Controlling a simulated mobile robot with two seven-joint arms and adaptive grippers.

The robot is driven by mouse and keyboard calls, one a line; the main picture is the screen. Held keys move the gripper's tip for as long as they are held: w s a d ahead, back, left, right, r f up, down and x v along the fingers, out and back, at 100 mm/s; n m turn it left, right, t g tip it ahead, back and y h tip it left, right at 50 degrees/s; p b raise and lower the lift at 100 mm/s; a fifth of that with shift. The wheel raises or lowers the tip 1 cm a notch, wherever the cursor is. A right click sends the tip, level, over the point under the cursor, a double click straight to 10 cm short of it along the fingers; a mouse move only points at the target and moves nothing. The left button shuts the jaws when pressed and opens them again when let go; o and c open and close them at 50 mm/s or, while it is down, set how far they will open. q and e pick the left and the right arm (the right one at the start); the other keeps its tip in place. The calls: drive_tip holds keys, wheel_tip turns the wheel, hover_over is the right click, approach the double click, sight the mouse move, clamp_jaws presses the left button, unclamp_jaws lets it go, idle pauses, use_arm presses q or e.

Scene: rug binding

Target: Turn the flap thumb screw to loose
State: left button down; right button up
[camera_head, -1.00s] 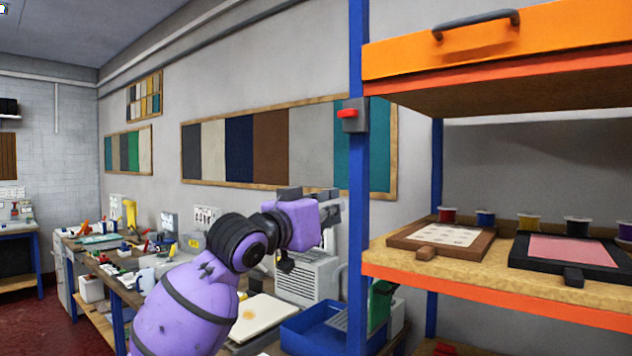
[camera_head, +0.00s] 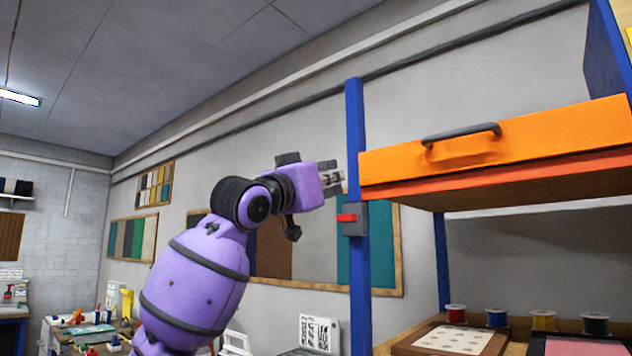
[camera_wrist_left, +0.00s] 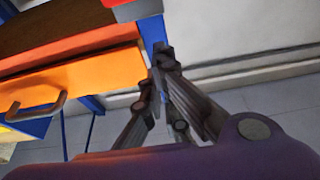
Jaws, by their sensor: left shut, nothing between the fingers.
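The orange flap (camera_head: 500,140) with its dark handle (camera_head: 462,133) spans the top of the shelf unit; its front also shows in the left wrist view (camera_wrist_left: 85,88). On the blue post at its left end sits a small grey block (camera_head: 355,226) with a red piece (camera_head: 346,217), which may be the thumb screw; its setting cannot be read. My left gripper (camera_head: 338,180) is just above and left of that block, near the post. Its fingers are together and empty, also in the left wrist view (camera_wrist_left: 162,58). My right gripper is out of view.
The blue post (camera_head: 355,120) stands close beside the fingertips. Below the flap, a shelf holds a framed panel (camera_head: 455,338) and several thread spools (camera_head: 543,320). Sample boards hang on the wall behind. The air above and left of the gripper is clear.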

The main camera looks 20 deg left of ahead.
sight(348, 218)
use_arm(q)
wheel_tip(348, 218, down, 4)
idle(0.5)
drive_tip(key=shift+w, duration=0.15)
